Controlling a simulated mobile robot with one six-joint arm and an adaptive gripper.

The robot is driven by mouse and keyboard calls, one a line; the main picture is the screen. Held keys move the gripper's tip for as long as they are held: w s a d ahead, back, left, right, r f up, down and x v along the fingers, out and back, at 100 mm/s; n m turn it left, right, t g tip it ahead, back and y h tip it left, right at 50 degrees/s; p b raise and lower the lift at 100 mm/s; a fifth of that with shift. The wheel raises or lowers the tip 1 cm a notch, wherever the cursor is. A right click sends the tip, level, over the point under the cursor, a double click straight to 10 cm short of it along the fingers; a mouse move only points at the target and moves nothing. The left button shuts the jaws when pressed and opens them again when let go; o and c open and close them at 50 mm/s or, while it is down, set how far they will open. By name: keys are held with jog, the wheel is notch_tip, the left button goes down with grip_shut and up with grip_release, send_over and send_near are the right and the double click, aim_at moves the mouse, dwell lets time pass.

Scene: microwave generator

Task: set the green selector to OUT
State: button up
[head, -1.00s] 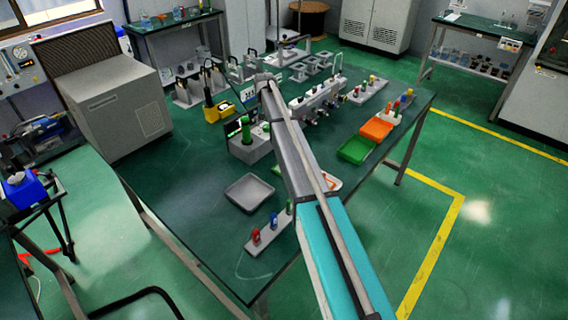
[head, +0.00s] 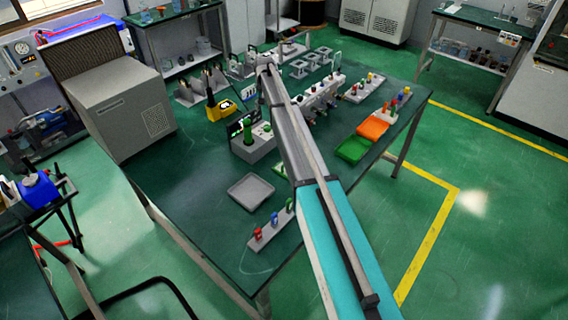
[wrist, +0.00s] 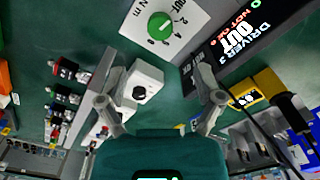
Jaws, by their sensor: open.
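In the wrist view, the green selector (wrist: 160,27) is a round green knob on a white panel (wrist: 150,8), at the top centre. OUT and several numbers are printed around it; I cannot tell which mark it points to. A white block with a dark round opening (wrist: 148,84) shows between the fingers. In the head view, my arm hides the gripper.
The green workbench (head: 190,180) carries a yellow-and-black holder (head: 220,110), also in the wrist view (wrist: 255,92), a grey tray (head: 250,191), a green tray (head: 353,149) and an orange tray (head: 372,128).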

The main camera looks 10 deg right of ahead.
jog(key=shift+r+p, duration=1.9)
jog(key=shift+r, duration=0.3)
jog(key=s+f+n+b, duration=0.1)
jog(key=s+f+b, duration=0.2)
jog(key=s, duration=1.3)
jog(key=s+f+n+b, duration=0.1)
jog(key=s+f+b, duration=0.3)
jog(key=s, duration=1.2)
jog(key=shift+f+b, duration=0.3)
jog(key=shift+b, duration=0.05)
jog(key=shift+s, duration=0.1)
jog(key=s+n, duration=0.1)
jog(key=s, duration=1.2)
